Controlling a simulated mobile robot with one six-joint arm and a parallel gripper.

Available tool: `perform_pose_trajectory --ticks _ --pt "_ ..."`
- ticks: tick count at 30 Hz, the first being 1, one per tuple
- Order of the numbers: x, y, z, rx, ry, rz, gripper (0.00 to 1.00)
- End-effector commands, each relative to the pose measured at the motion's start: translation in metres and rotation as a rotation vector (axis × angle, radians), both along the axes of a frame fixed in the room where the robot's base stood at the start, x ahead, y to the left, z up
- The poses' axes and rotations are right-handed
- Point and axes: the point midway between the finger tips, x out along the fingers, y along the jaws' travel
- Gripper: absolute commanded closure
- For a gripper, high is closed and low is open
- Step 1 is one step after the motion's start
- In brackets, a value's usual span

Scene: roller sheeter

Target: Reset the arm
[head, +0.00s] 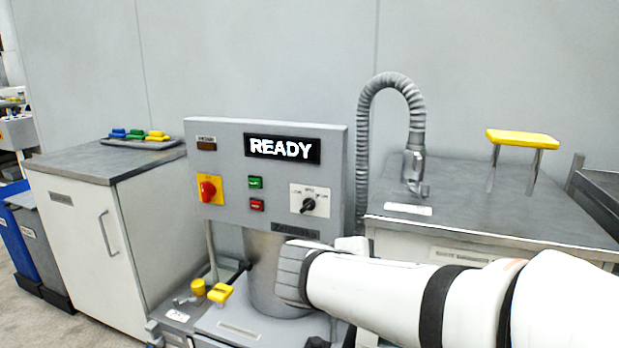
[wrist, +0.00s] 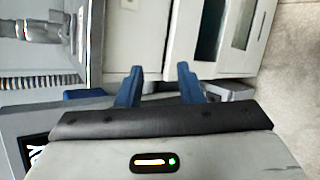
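My gripper (wrist: 160,88) shows in the wrist view with two blue fingers spread apart. Nothing is between the fingers, so it is open and empty. In the head view my white arm reaches in from the lower right, in front of the machine's column; the gripper end is hidden there behind the arm. The control panel (head: 228,222) stands at the centre with a display (head: 282,149) that reads READY. It has a red and yellow switch (head: 209,190), a green button (head: 255,182), a red button (head: 257,204) and a black selector knob (head: 309,205).
A white cabinet (head: 80,240) at the left carries a tray (head: 145,144) with blue, green and yellow pieces. A grey table (head: 465,205) at the right bears a yellow-topped stand (head: 522,138) and a ribbed hose (head: 362,150). Yellow handles (head: 220,293) sit on the machine's base. Blue and grey bins (head: 22,235) stand far left.

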Motion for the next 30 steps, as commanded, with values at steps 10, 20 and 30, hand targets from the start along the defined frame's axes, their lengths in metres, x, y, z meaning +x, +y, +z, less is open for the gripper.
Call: perform_pose_trajectory --ticks 10,20,30 --pt "-0.082 -0.051 0.052 0.555 0.097 -0.498 0.66" --pt "-0.129 -0.041 0.102 1.038 0.051 -0.923 0.66" --pt "-0.135 -0.036 0.11 1.174 0.022 -1.038 0.66"
